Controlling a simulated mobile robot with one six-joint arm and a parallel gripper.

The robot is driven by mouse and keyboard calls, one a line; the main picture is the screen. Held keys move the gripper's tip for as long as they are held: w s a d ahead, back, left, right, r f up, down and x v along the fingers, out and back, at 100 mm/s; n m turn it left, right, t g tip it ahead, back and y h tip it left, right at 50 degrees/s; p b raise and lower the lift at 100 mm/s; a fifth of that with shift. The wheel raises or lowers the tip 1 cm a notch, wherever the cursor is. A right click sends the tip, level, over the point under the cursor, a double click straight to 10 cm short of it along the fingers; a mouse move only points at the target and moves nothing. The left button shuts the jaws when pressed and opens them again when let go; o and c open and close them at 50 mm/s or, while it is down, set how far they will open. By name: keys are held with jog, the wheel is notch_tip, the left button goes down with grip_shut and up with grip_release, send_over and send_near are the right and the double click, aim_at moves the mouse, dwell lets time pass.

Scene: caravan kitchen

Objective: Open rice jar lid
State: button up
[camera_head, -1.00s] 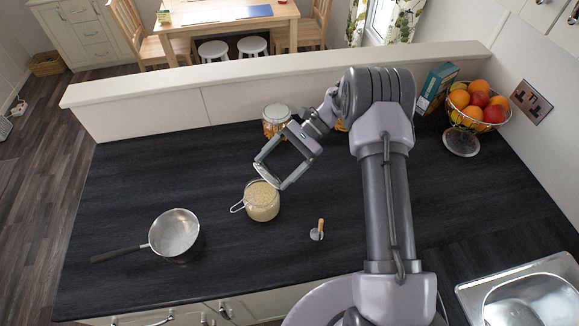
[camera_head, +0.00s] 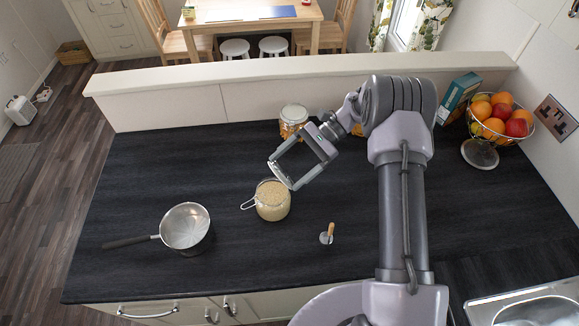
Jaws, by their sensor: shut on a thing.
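The rice jar (camera_head: 272,203) is a squat glass jar of pale rice on the dark worktop, left of my arm. It stands upright, with its wire clasp (camera_head: 248,204) sticking out to the left. The rice shows through its top. My gripper (camera_head: 281,174) is just above and behind the jar in the picture, with its fingers spread wide around a thin, pale edge. This looks like the jar's lid (camera_head: 280,175), held tilted between the fingertips and apart from the rim. The lid's exact outline is too small to make out.
A saucepan (camera_head: 186,227) stands left of the jar, handle pointing left. Another jar (camera_head: 293,121) stands behind my gripper. A fruit basket (camera_head: 500,118) and a box (camera_head: 458,97) are back right.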

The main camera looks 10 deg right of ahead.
jog(key=shift+f, duration=0.1)
jog(key=o, duration=1.9)
jog(key=shift+o, duration=0.2)
jog(key=shift+d, duration=0.1)
jog(key=v, duration=1.2)
jog(key=shift+p, duration=0.4)
